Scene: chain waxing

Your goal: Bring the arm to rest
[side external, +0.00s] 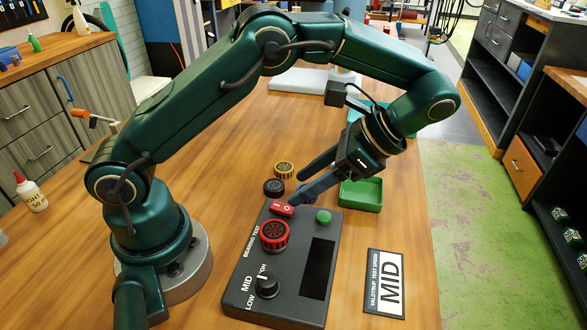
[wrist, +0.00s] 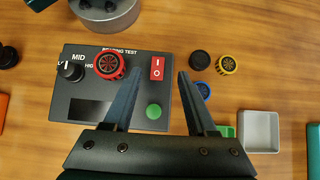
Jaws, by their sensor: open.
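My gripper (side external: 296,190) is open and empty, low over the far end of the dark bearing test box (side external: 235,285). In the wrist view its fingertips (wrist: 160,73) appear on either side of the red rocker switch (wrist: 157,69); whether they touch it I cannot tell. The switch also shows in the side view (side external: 281,209). A red ribbed wheel (side external: 274,236) sits on the box. The black speed knob (side external: 266,284) has its white mark toward MID. A round green button (side external: 323,216) is beside the switch. My arm is bent over the table.
Yellow (side external: 284,170) and black (side external: 274,187) wheels lie beyond the box, with a blue wheel (wrist: 204,91) near them. A green tray (side external: 375,196) and a grey tray (wrist: 276,132) stand nearby. A MID sign (side external: 389,282) lies right of the box. A bottle (side external: 32,195) stands at left.

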